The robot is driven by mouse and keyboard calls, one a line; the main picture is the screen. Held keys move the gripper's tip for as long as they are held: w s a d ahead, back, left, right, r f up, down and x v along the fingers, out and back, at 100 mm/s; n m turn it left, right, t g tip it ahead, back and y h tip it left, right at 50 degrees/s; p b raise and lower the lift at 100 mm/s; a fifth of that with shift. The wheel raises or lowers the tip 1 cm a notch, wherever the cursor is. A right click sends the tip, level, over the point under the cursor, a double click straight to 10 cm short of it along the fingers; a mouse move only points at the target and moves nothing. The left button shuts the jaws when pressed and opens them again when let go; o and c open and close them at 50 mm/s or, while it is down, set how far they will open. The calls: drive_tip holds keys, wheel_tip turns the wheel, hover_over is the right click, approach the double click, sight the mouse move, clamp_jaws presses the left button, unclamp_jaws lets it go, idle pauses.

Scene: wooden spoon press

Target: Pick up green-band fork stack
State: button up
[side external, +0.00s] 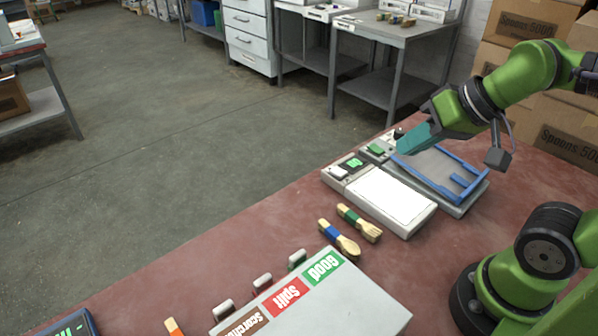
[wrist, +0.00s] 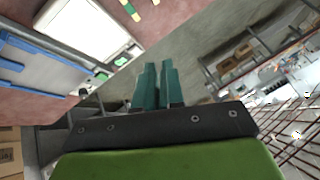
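The green-band fork stack (side external: 358,222) lies on the red-brown table, with its wooden tines toward the lower right. Its green-banded handle end also shows at the top edge of the wrist view (wrist: 130,9), where the rest is cut off. My gripper (side external: 398,148) is raised over the far end of the table, above the blue-framed press, well apart from the forks. In the wrist view my teal fingers (wrist: 158,65) stand close together with nothing visible between them.
A blue-band spoon (side external: 339,240) lies beside the forks. A white-topped scale (side external: 392,198) stands close behind them, and the blue-framed tray (side external: 450,166) is beyond it. The sorting box labelled Good, Split and Scorched (side external: 350,306) stands in front. Table left of the scale is bare.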

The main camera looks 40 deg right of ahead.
drive_tip(key=o, duration=0.7)
drive_tip(key=n+g+h, duration=0.2)
drive_tip(key=n+g, duration=0.2)
drive_tip(key=g, duration=0.3)
approach(361, 221)
wheel_tip(361, 221, down, 9)
drive_tip(key=shift+w+f, duration=0.1)
